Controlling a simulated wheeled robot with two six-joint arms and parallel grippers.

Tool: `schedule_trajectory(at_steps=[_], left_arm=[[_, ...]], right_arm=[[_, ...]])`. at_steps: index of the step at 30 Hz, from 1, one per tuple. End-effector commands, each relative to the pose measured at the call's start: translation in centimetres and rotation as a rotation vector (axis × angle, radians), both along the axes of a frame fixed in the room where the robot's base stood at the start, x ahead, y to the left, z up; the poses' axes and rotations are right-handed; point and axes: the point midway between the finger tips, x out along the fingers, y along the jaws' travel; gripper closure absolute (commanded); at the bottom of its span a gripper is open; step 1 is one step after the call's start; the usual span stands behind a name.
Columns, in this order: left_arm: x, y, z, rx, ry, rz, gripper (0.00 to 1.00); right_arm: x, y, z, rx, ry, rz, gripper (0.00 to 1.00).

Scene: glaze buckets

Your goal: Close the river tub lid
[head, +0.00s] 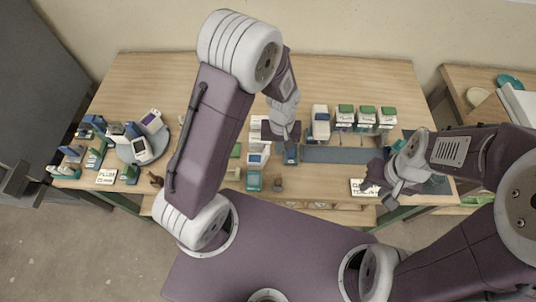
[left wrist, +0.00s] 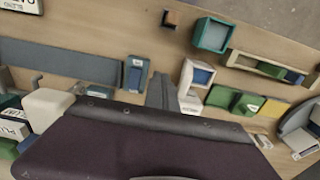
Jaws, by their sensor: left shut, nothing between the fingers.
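I see no readable label naming the river tub. A small white tub with blue inside (head: 258,158) stands left of my left gripper; it also shows in the left wrist view (left wrist: 199,75). A teal open-topped box (head: 254,181) stands in front of it, also in the left wrist view (left wrist: 212,35). A blue-grey block (head: 291,156) sits just below my left gripper. My left gripper (head: 287,138) is shut and empty above the table, its fingers also in the left wrist view (left wrist: 160,92). My right gripper (head: 382,180) is over the table's right part; its jaws are unclear.
Several white tubs with green lids (head: 366,115) stand at the back right. A long grey strip (head: 340,155) lies before them. A grey round stand (head: 140,148) holds devices at the left. A small brown block (head: 278,185) is near the front edge. My left arm hides part of the table.

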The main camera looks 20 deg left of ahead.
Motion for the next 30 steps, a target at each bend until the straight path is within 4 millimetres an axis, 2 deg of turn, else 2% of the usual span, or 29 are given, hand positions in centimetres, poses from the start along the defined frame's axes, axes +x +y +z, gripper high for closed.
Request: schedule_trajectory(at_steps=[3, 8, 30], left_arm=[[0.0, 0.0, -0.7, 0.000, 0.000, 0.000, 1.00], [0.0, 0.1, -0.6, 0.000, 0.000, 0.000, 1.00], [-0.9, 2.9, -0.6, 0.000, 0.000, 0.002, 1.00]], right_arm=[[0.0, 0.0, -0.5, 0.000, 0.000, 0.000, 0.64], [0.0, 0.0, -0.4, 0.000, 0.000, 0.000, 0.64], [0.0, 0.0, -0.2, 0.000, 0.000, 0.000, 0.64]])
